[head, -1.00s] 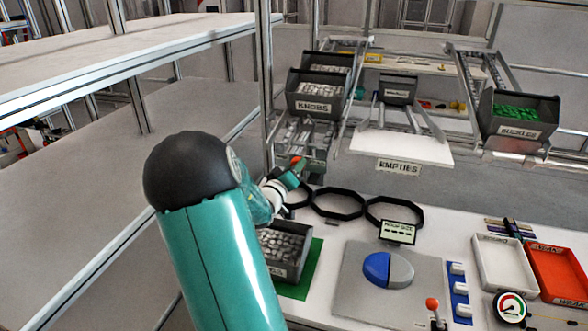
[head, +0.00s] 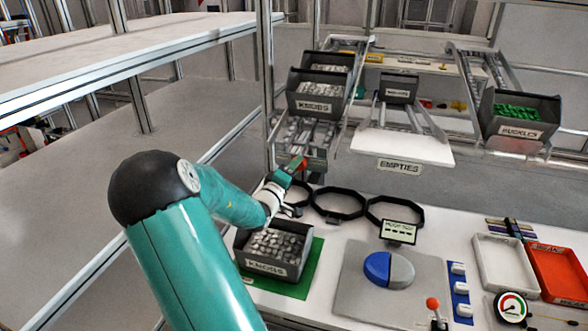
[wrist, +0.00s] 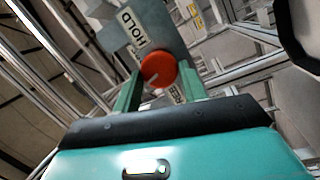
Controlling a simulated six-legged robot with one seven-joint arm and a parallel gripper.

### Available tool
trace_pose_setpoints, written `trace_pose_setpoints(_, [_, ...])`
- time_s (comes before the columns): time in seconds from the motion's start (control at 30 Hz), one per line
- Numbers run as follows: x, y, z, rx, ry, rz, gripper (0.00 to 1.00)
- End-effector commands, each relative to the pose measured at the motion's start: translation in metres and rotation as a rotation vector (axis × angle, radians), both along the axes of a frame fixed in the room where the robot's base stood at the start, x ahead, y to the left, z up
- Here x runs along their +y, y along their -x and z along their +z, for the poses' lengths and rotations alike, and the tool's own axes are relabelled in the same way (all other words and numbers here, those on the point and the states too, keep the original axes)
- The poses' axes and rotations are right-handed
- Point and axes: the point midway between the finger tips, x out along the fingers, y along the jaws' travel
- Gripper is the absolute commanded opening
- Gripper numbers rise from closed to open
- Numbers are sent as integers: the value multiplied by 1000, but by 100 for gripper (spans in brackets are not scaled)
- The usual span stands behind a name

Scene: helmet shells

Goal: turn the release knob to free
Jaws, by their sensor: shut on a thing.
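The release knob (wrist: 158,68) is a round red-orange knob on a grey bracket in the wrist view, with a pale line on its face. A HOLD label (wrist: 131,26) sits above it. A second label (wrist: 178,94) beside it is mostly hidden and I cannot read it. My gripper (wrist: 160,75) has its green fingers on either side of the knob and is shut on it. In the head view my gripper (head: 298,164) reaches the red knob at the lower end of the left chute, where the fingers partly hide it.
A KNOBS bin (head: 272,268) stands on a green mat (head: 312,272) under my forearm. More KNOBS bins (head: 316,105) sit up on the left chute. Black rings (head: 338,216) lie on the bench behind a small display (head: 398,232). A metal post (head: 266,80) stands close left of my gripper.

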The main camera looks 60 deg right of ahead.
Motion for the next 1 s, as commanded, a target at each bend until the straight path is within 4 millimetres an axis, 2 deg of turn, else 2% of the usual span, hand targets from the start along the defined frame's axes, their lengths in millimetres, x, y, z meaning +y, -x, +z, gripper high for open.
trace_pose_setpoints(1.0, [0, 0, -4, 460, 72, -96, 19])
